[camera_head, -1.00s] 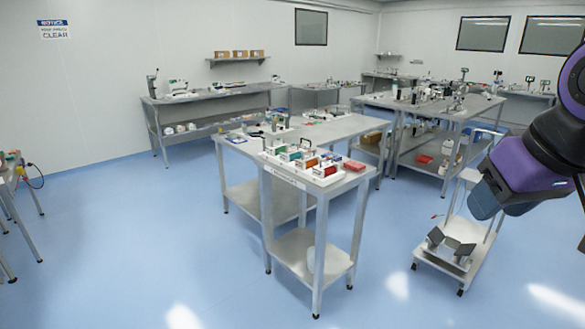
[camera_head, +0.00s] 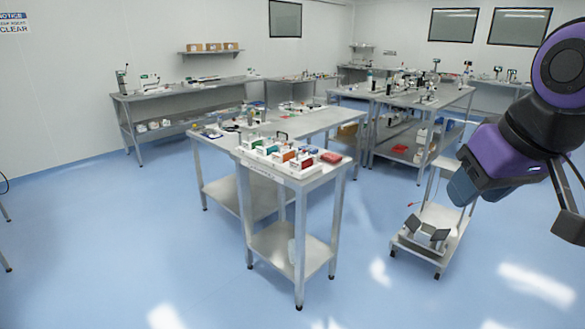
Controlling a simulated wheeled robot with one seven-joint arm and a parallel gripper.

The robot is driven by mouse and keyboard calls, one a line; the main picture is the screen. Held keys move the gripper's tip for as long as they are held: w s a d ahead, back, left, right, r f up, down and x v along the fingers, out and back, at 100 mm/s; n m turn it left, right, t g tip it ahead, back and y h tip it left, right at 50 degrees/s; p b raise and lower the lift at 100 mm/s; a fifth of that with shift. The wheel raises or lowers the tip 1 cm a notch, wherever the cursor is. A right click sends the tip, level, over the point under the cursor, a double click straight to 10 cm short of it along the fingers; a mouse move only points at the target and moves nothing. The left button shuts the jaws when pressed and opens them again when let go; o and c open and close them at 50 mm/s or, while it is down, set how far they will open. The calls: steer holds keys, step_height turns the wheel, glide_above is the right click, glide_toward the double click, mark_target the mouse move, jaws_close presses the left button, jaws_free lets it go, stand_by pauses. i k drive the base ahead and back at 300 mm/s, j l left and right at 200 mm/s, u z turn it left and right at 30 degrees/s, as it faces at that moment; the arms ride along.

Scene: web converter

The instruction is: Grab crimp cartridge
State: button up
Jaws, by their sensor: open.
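Several small coloured cartridge-like blocks, among them a green one (camera_head: 272,150), an orange one (camera_head: 289,156) and a dark red one (camera_head: 305,163), sit in a white holder on the near end of the metal table (camera_head: 312,180). They are too small to tell which is the crimp cartridge. My purple arm fills the right side. My gripper (camera_head: 570,228) shows as a dark part at the right edge, partly cut off. It is open, holds nothing visible and is well away from the table.
A low cart (camera_head: 430,240) with dark angled supports stands to the right of the table. A larger workbench (camera_head: 400,160) is behind. Blue floor (camera_head: 130,240) is clear at the left and front.

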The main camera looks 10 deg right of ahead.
mark_target(301, 163)
steer(key=i+l, duration=0.25)
steer(key=i, duration=0.25)
steer(key=i+l, duration=0.25)
steer(key=i, duration=0.2)
steer(key=i+l, duration=0.2)
steer(key=i, duration=0.3)
steer(key=i+l, duration=0.25)
steer(key=i, duration=0.2)
steer(key=i+l, duration=0.25)
steer(key=i, duration=0.25)
steer(key=j+u, duration=0.05)
